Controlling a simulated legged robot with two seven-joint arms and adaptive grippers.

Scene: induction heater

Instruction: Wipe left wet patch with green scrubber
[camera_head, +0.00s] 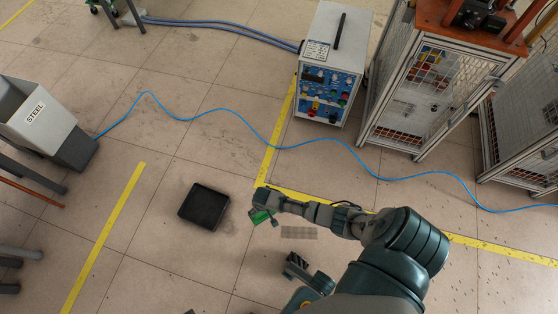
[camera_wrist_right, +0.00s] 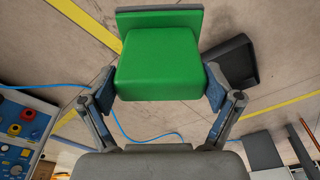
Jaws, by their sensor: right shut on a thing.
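My right gripper (camera_head: 274,203) reaches in from the lower right in the head view and is shut on the green scrubber (camera_head: 260,216). In the right wrist view the gripper (camera_wrist_right: 158,92) has one finger on each side of the scrubber (camera_wrist_right: 158,62), a green block with a grey pad along its far edge. The scrubber appears to be held above the floor; I see no contact with it. I cannot clearly make out a wet patch on the floor. My left gripper cannot be made out.
A black tray (camera_head: 204,207) lies on the tiled floor left of the scrubber. A blue cable (camera_head: 235,110) crosses the floor. A control cabinet (camera_head: 330,65) and a caged cart (camera_head: 430,80) stand behind. A grey STEEL bin (camera_head: 40,115) stands at left.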

